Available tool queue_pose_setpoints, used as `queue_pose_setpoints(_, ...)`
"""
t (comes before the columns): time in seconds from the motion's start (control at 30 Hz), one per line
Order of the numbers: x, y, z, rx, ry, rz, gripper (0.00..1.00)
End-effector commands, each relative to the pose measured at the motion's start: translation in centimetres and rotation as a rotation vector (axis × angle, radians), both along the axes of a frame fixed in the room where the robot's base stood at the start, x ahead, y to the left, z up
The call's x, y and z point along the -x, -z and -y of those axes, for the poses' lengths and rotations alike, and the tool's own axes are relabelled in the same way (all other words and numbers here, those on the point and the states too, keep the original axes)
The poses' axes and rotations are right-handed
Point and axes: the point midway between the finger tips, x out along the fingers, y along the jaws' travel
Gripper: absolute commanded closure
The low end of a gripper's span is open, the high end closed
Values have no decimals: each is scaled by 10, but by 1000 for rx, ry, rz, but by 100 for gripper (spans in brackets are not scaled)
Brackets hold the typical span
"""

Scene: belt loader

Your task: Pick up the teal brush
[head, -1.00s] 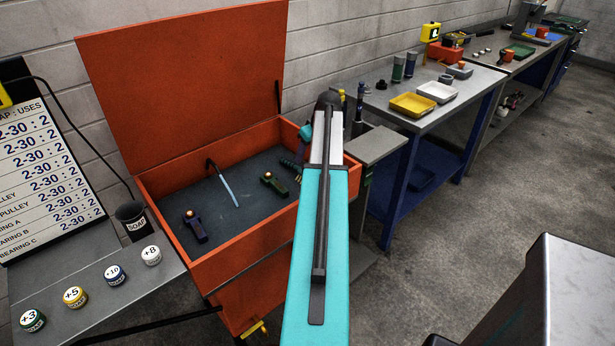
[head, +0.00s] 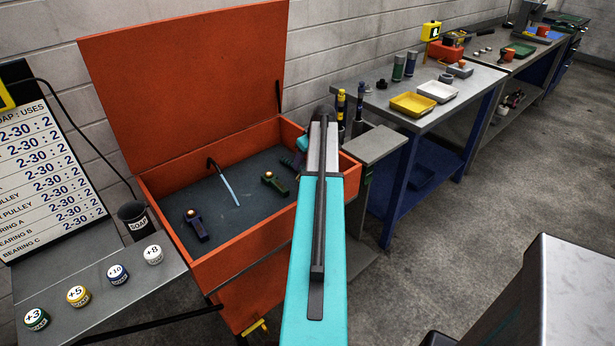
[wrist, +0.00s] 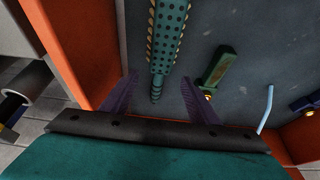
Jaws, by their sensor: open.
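The teal brush (wrist: 168,40) lies on the dark floor of the orange chest. In the wrist view, its dotted back and pale bristle edges are at the top centre and its narrow handle points toward me. My gripper (wrist: 160,80) is open, with a purple finger on each side of the handle's line. The fingers look to be above the brush, and I see no contact. In the head view my teal arm hides most of the brush and gripper.
A green tool (wrist: 217,72) lies close to the right finger. A dark blue tool (head: 196,224) and a pale-blue hooked rod (head: 224,183) lie further left in the chest. The orange chest wall (wrist: 60,50) rises left of the gripper.

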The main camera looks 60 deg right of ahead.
Motion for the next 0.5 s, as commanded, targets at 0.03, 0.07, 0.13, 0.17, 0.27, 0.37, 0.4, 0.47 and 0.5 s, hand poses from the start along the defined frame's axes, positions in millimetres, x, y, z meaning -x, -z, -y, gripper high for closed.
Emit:
queue_pose_setpoints(0.03,-1,2,0,-1,0,-1,45)
queue_pose_setpoints(0.07,-2,4,1,-1,0,-1,45)
queue_pose_setpoints(0.13,-4,9,1,-1,0,-1,45)
queue_pose_setpoints(0.17,-4,11,2,-1,0,-1,45)
queue_pose_setpoints(0.27,-8,20,3,-2,-1,0,45)
queue_pose_setpoints(0.37,-11,30,5,-1,0,-1,45)
queue_pose_setpoints(0.4,-13,34,5,-2,-1,0,45)
queue_pose_setpoints(0.47,-14,39,6,-1,0,-1,45)
queue_pose_setpoints(0.5,-15,41,6,-1,0,0,45)
